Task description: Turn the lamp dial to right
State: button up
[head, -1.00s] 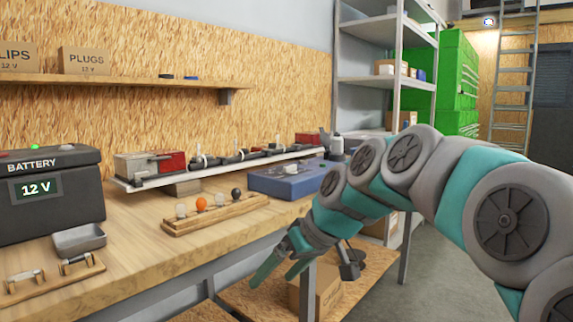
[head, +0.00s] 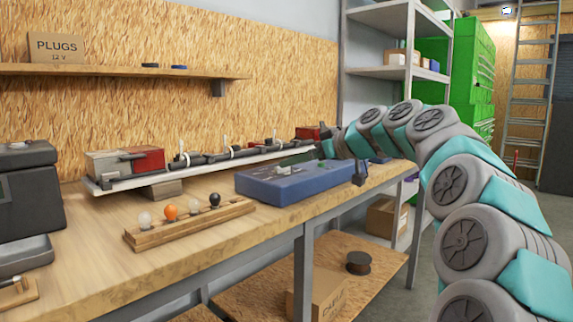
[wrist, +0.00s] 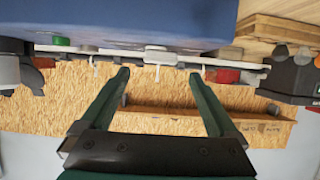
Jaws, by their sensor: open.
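A blue box (head: 300,182) sits on the workbench near its front edge, with small grey and green parts on its top. I cannot make out clearly which part is the lamp dial. The box's blue side (wrist: 150,22) fills the top of the wrist view, which looks upside down. My gripper (head: 298,157) is over the box's far side in the head view. In the wrist view my gripper (wrist: 160,74) shows two dark green fingers spread apart with nothing between them.
A wooden rack with several bulbs (head: 188,229) stands left of the box. Behind lies a long white rail (head: 215,167) with red and grey parts. A dark battery case (head: 28,200) is at the left. A metal shelf unit (head: 388,70) stands at the right.

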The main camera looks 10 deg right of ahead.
aim_at(286, 176)
jog(key=x, duration=0.5)
jog(key=shift+w+a+f+p, duration=0.1)
jog(key=shift+w+f+p, duration=0.1)
jog(key=shift+p, duration=0.2)
jog(key=shift+c, duration=0.2)
jog(key=c, duration=1.3)
jog(key=shift+c, duration=0.2)
jog(key=shift+s, duration=0.1)
